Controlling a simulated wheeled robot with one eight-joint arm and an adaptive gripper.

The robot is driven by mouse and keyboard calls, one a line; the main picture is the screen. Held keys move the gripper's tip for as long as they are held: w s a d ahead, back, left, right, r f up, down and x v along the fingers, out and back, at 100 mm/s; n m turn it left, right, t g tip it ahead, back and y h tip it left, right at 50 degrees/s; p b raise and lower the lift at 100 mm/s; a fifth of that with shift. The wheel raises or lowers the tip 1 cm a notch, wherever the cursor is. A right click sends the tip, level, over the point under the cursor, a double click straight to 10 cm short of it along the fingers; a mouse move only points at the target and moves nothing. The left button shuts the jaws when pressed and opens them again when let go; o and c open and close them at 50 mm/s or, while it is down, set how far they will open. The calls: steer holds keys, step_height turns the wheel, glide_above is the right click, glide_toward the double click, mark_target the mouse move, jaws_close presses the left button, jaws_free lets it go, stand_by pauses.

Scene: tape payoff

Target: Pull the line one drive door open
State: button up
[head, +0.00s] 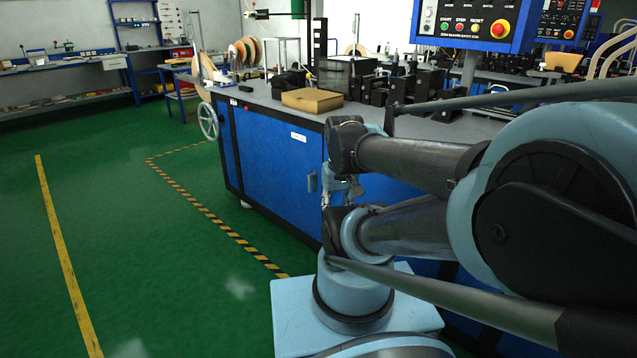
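A blue cabinet door (270,165) with a small white label (298,137) is on the front of the machine bench. I cannot read the label, so I cannot tell whether this is the line one drive door. The door looks flush with the cabinet. A grey upright handle (312,181) is near its right edge. My gripper (336,190) is just right of the handle, small and partly hidden by my own arm. I cannot tell whether it touches the handle or whether its fingers are open or shut.
A grey handwheel (208,121) sticks out at the bench's left end. A cardboard box (312,100) and black machine parts are on the bench top. A control panel (472,22) is above. Green floor with a striped line (215,222) is clear in front of the door.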

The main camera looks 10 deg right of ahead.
steer(key=w+d+r+m+h, duration=0.1)
steer(key=w+r+m, duration=0.1)
steer(key=w+r, duration=0.3)
steer(key=w+r+m, duration=0.1)
steer(key=w+r, duration=0.1)
steer(key=w, duration=0.5)
steer(key=m+h, duration=0.3)
steer(key=m, duration=0.5)
glide_above(309, 180)
steer(key=s+a, duration=0.3)
steer(key=a, duration=0.2)
step_height(309, 180, down, 14)
steer(key=x, duration=1.7)
steer(key=shift+w+a, duration=0.15)
steer(key=shift+a, duration=0.15)
